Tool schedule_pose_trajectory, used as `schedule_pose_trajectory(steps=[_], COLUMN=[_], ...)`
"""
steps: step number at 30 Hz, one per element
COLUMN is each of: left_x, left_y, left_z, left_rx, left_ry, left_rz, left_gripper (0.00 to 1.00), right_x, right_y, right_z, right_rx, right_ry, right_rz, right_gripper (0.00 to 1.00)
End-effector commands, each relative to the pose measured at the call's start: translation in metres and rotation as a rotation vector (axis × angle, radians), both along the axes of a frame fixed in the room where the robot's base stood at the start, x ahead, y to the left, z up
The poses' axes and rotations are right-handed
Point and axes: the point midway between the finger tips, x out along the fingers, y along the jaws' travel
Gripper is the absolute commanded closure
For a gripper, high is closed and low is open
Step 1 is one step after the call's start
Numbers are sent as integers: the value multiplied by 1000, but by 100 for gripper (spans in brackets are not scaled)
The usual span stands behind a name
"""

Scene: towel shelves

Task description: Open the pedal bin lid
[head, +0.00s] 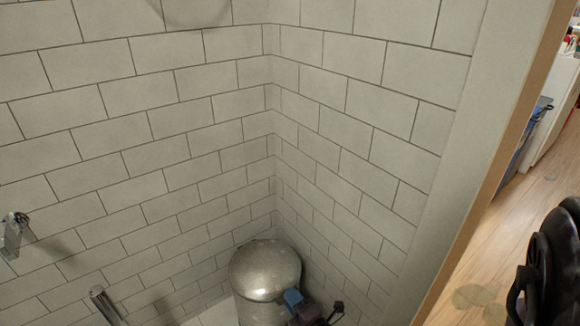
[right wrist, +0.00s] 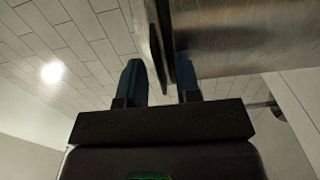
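The pedal bin (head: 264,272) is a round metal bin with a domed, shiny lid, standing in the tiled corner at the bottom of the head view. The lid looks closed or nearly so from above. My right gripper (head: 293,298) is at the front right edge of the lid, its blue fingers at the rim. In the right wrist view, the two blue fingers of my right gripper (right wrist: 158,85) stand apart, with the lid's rim (right wrist: 150,35) reaching between them. The bin's metal body (right wrist: 245,35) is to the right there. Whether the fingers touch the rim is unclear. My left gripper is out of view.
White tiled walls (head: 150,130) close in behind and to the right of the bin. A metal holder (head: 14,233) is on the left wall, and a metal bar end (head: 103,302) is left of the bin. A doorway with wooden floor (head: 500,250) lies at right.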

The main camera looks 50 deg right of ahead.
Motion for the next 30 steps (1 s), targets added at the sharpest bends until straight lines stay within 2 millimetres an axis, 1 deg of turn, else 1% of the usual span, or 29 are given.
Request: schedule_pose_trajectory(steps=[11, 12, 18, 30], left_x=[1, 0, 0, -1], left_y=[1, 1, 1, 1], left_z=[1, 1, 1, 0], left_rx=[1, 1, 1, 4], left_ry=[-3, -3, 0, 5], left_rz=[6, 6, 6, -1], left_gripper=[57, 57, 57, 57], right_x=[1, 1, 1, 2], right_y=[1, 1, 1, 1], right_z=[0, 0, 0, 2], right_rx=[1, 1, 0, 1], right_ry=[0, 0, 0, 2], right_rz=[0, 0, 0, 0], right_gripper=[69, 71, 100, 100])
